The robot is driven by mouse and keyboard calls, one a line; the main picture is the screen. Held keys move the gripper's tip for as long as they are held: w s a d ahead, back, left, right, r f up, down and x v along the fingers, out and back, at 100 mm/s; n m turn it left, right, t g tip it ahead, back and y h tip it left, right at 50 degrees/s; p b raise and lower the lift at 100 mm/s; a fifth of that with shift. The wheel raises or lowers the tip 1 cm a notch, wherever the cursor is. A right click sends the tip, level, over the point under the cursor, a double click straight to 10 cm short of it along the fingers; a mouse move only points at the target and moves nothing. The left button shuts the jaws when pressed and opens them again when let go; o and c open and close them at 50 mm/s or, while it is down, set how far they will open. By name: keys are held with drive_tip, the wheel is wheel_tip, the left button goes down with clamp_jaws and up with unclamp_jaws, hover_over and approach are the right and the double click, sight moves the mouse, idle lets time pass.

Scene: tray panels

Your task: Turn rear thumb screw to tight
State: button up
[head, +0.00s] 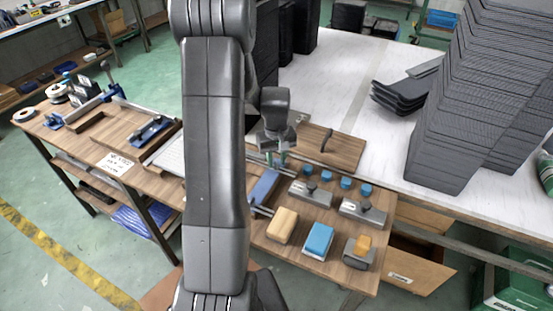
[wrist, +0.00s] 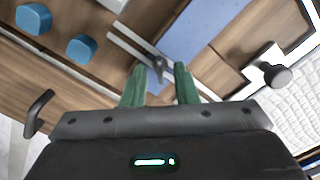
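My gripper (head: 275,160) points down over the rear end of the blue panel (head: 264,187) on the wooden bench. In the wrist view its two green fingertips (wrist: 161,70) are apart. A small grey thumb screw (wrist: 159,64) on a metal rail (wrist: 128,42) shows between them, with gaps visible on both sides. I cannot tell whether the tips are down around the screw or just above it. The blue panel also shows in the wrist view (wrist: 172,25), beyond the rail. The screw is hidden by my gripper in the head view.
A wooden board with a black handle (head: 326,141) lies behind. Blue caps (head: 345,183), grey blocks with black knobs (head: 363,211), a tan block (head: 282,226) and a blue block (head: 318,240) stand right and in front. Tall black tray stacks (head: 470,120) stand at right.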

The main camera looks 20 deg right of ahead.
drive_tip(key=shift+f, duration=0.15)
drive_tip(key=shift+c, duration=0.2)
clamp_jaws()
drive_tip(key=shift+m, duration=0.3)
drive_tip(key=m+b, duration=0.1)
drive_tip(key=m, duration=0.2)
drive_tip(key=shift+m, duration=0.3)
drive_tip(key=shift+m+b, duration=0.6)
drive_tip(key=shift+m, duration=1.6)
